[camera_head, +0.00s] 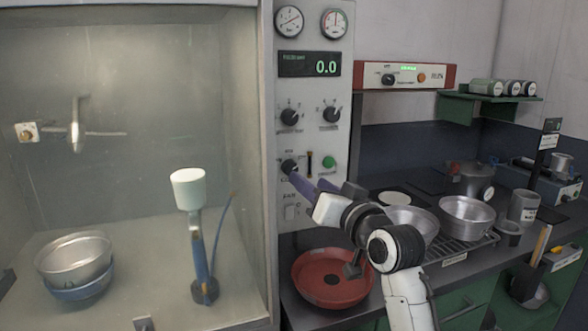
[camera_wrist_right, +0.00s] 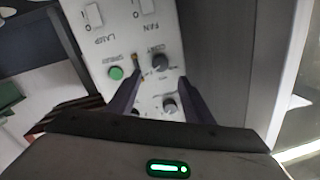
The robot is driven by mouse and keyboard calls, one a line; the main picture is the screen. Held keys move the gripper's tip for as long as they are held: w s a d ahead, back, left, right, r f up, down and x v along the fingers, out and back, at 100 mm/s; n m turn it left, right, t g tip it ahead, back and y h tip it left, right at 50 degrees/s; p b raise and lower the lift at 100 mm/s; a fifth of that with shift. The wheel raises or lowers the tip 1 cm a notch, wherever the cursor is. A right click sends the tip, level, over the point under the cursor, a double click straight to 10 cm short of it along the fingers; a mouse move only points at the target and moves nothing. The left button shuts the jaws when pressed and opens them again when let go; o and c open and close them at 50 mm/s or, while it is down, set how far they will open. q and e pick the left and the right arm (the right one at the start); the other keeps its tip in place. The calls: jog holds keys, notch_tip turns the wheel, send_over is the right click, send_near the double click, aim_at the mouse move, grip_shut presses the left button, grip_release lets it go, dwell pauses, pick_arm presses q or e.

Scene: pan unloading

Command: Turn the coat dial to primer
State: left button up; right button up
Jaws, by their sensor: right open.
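The coat dial (camera_head: 289,166) is a black knob at the lower left of the grey control panel (camera_head: 310,240). In the right wrist view, which sees the panel upside down, the coat dial (camera_wrist_right: 161,62) sits just beyond the fingertips, with lettering around it. I cannot tell which mark it points to. My right gripper (camera_head: 304,182) is open and empty, its purple fingers close to the dial from the lower right. In the right wrist view my right gripper (camera_wrist_right: 160,82) has one finger on either side of the dial's line; contact is not clear. My left gripper is not in view.
A green button (camera_head: 328,162) is right of the dial; two more knobs (camera_head: 290,117) (camera_head: 331,114) sit above and switches (camera_head: 291,212) below. The spray booth with a cup-topped stand (camera_head: 188,190) is left. A red pan (camera_head: 332,280) and metal pans (camera_head: 466,218) stand on the counter.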

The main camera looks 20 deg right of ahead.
aim_at(292, 169)
jog(key=w, duration=0.5)
jog(key=w+a+p, duration=0.1)
jog(key=w, duration=0.2)
jog(key=c, duration=1)
